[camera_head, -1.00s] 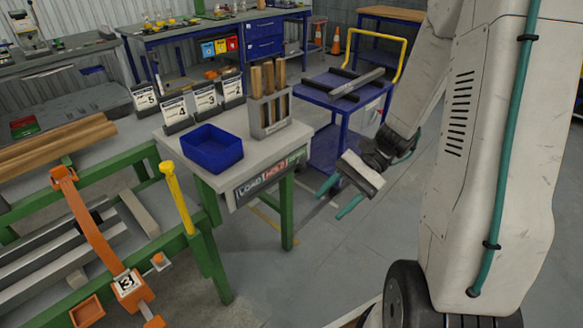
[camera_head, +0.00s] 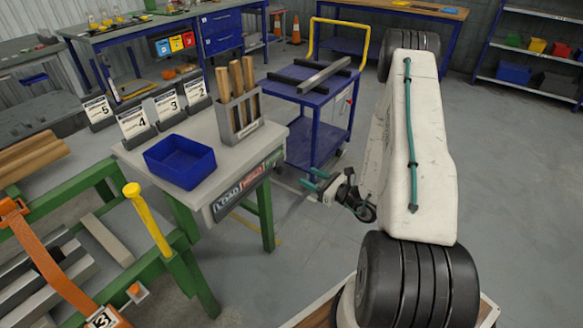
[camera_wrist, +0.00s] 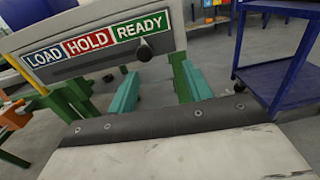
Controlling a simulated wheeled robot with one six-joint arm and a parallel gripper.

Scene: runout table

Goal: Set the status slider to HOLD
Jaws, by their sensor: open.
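The status slider panel is on the front edge of the small grey-topped table (camera_head: 130,158). Its label strip (camera_head: 246,186) reads LOAD in blue, HOLD in red and READY in green, left to right. In the wrist view the label strip (camera_wrist: 90,45) is upper left, with a dark slot below it. The black slider knob (camera_wrist: 145,52) sits at the slot's right end, under READY. My gripper (camera_head: 311,180) is open and empty, its teal fingers pointing left towards the panel. In the wrist view my gripper (camera_wrist: 158,88) has its fingers apart, below the knob and not around it.
On the table are a blue bin (camera_head: 180,162) and a rack with wooden handles (camera_head: 240,115). A blue cart (camera_head: 305,90) stands behind my gripper. A green frame with a yellow post (camera_head: 147,218) is at left. Open floor lies to the right.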

